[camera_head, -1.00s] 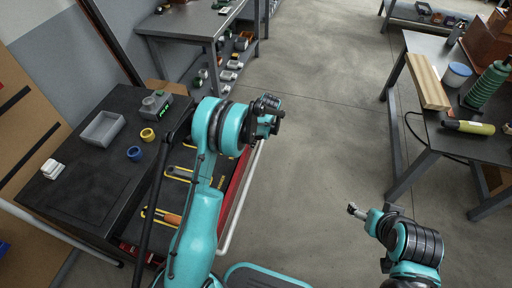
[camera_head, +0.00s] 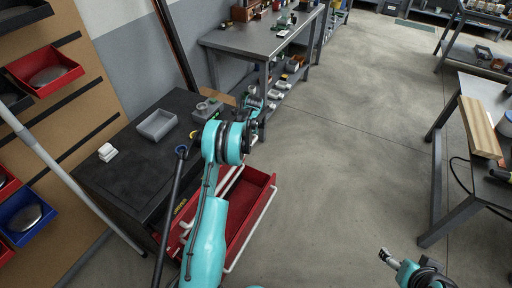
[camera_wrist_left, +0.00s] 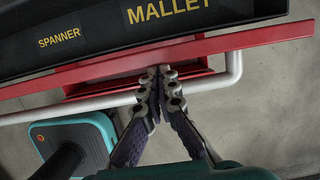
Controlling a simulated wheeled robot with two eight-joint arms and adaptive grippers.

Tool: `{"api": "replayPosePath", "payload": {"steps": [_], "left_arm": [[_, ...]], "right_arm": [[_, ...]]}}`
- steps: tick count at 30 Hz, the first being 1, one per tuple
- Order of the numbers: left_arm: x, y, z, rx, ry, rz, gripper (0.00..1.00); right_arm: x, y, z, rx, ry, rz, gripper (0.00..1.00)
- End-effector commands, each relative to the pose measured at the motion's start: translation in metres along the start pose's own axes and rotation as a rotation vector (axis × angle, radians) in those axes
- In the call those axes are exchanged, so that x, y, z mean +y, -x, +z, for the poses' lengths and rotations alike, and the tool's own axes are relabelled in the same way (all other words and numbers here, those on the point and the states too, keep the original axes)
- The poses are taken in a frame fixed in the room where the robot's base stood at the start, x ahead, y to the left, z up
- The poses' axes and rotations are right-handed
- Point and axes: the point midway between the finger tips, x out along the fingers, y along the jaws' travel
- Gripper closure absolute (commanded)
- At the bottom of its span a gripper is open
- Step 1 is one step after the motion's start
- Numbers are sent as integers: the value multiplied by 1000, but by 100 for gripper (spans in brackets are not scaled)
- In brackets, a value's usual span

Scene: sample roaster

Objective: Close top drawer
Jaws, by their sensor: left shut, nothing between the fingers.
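The top drawer, with a black liner lettered SPANNER and MALLET (camera_wrist_left: 168,10), stands partly out of the dark workbench (camera_head: 115,170). Its red front (camera_wrist_left: 110,70) and pale bar handle (camera_wrist_left: 70,110) cross the left wrist view. My left gripper (camera_wrist_left: 160,82) is shut and empty, its fingertips at the handle and red front; exact contact is unclear. In the head view my left arm hides much of this drawer. My right gripper (camera_head: 385,256) is far from the bench at the lower right; its jaws are too small to judge.
A lower red drawer (camera_head: 250,200) stands open below, looking empty. Another table (camera_head: 260,40) stands behind; floor (camera_head: 340,180) to the right is clear.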

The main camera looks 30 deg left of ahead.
Motion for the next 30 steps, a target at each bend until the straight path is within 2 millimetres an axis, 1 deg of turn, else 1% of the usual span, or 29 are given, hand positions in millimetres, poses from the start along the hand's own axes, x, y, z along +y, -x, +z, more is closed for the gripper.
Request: {"api": "replayPosePath", "payload": {"steps": [1, 4, 9, 12, 26, 29, 30], "left_arm": [[0, -2, 10, -1, 3, 1, 100], [0, -6, 24, -1, 2, 0, 100], [0, -10, 39, -1, 1, -1, 100], [0, -11, 44, -1, 0, -1, 100], [0, -11, 46, -1, 0, -1, 100], [-1, -10, 41, 0, -1, -1, 100], [-2, -10, 37, 0, -1, -1, 100]], "right_arm": [[0, 0, 0, 0, 0, 0, 23], [0, 1, -1, 0, 0, 0, 23], [0, 1, -1, 0, 0, 0, 23], [0, 2, -1, 0, 0, 0, 23], [0, 2, -1, 0, 0, 0, 23], [0, 1, -1, 0, 0, 0, 23], [0, 1, 0, 0, 0, 0, 23]]}}
